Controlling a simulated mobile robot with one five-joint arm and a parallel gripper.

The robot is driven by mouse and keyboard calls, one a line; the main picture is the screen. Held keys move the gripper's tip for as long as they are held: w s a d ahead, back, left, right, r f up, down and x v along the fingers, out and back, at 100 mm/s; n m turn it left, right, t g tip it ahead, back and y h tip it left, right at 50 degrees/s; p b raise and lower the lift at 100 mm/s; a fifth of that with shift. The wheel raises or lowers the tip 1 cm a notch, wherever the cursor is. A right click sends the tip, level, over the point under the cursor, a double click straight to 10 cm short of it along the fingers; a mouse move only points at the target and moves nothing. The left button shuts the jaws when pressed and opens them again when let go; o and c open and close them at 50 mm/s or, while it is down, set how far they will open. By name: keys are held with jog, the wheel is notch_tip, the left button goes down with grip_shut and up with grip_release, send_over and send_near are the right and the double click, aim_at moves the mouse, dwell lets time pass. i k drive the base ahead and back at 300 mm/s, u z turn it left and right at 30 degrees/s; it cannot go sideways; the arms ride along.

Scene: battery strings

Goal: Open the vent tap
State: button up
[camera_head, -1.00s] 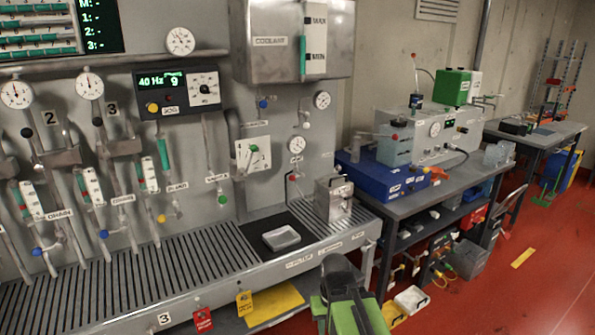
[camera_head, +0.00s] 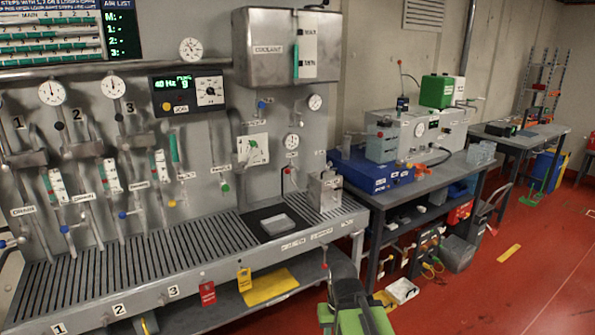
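Several small taps with coloured knobs are on the grey wall panel: a blue knob (camera_head: 262,104) below the coolant tank, a red one (camera_head: 287,170) below a gauge, a green one (camera_head: 225,187) and a yellow one (camera_head: 172,203). Blue knobs (camera_head: 122,215) sit low on the numbered lines, beside DRAIN labels. The small labels are too blurred to tell which tap is the vent tap, or whether it is open. My dark and green arm (camera_head: 347,292) shows at the bottom centre, well short of the panel. My gripper's fingertips do not show.
A slatted metal bench (camera_head: 200,250) runs below the panel, with a clear tray (camera_head: 278,225) and a metal box (camera_head: 325,190) on it. A grey table (camera_head: 425,185) with a blue case (camera_head: 368,172) stands to the right. Red floor (camera_head: 500,285) is open at lower right.

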aim_at(288, 170)
jog(key=z, duration=0.3)
jog(key=i, duration=1.45)
jog(key=u, duration=0.45)
